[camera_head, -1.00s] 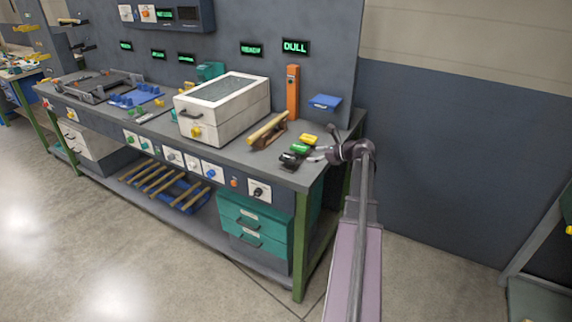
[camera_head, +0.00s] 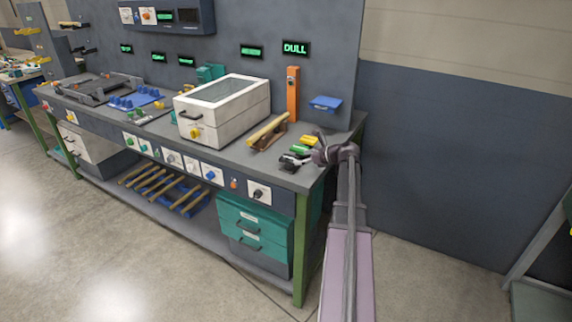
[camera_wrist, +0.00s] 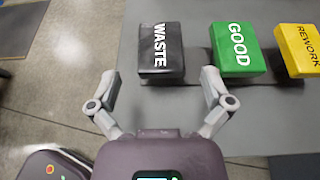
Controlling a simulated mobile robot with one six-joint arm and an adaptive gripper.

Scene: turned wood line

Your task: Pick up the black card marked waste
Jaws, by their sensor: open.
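The black card (camera_wrist: 160,62) marked WASTE lies on the bench top near its edge, ahead of my gripper in the wrist view. It is a thick block with white lettering.
A green block marked GOOD (camera_wrist: 236,50) sits right of the black card, and a yellow block marked REWORK (camera_wrist: 299,50) beyond it. A wooden-handled tool (camera_head: 268,132) and a white box (camera_head: 222,108) stand further left. Floor shows past the bench edge.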

